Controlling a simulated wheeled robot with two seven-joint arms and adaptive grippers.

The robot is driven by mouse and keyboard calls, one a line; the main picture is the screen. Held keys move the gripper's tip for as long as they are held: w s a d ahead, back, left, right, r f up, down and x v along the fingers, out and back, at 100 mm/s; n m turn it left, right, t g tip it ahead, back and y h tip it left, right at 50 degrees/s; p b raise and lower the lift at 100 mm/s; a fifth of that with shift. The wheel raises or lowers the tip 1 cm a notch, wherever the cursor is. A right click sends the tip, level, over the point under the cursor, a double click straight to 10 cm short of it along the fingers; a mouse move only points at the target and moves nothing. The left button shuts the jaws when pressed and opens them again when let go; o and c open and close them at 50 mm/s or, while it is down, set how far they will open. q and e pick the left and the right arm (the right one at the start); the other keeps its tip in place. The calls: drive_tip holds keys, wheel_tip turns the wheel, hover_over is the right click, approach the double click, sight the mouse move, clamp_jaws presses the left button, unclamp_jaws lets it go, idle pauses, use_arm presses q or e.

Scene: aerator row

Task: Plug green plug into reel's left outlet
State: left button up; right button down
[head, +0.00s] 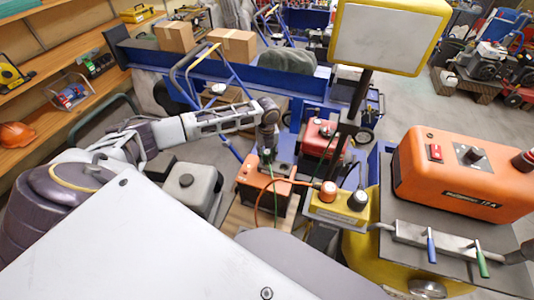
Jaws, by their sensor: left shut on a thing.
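A thin green cord (273,178) runs down from there across the box's front. I cannot tell whether the plug touches the box or which outlet lies under it; the outlets are too small and covered to make out. My right gripper is not in view.
To the right, a yellow box (335,212) carries an orange plug (328,190) and a dark plug (357,201).

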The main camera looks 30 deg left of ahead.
use_arm(q)
drive_tip(key=shift+f, duration=0.95)
drive_tip(key=shift+f+b, duration=0.3)
drive_tip(key=shift+f, duration=0.1)
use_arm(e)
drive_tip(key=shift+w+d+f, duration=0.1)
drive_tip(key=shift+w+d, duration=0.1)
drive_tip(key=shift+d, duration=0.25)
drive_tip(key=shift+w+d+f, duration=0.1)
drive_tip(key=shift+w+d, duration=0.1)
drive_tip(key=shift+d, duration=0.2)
use_arm(q)
drive_tip(key=shift+f, duration=0.1)
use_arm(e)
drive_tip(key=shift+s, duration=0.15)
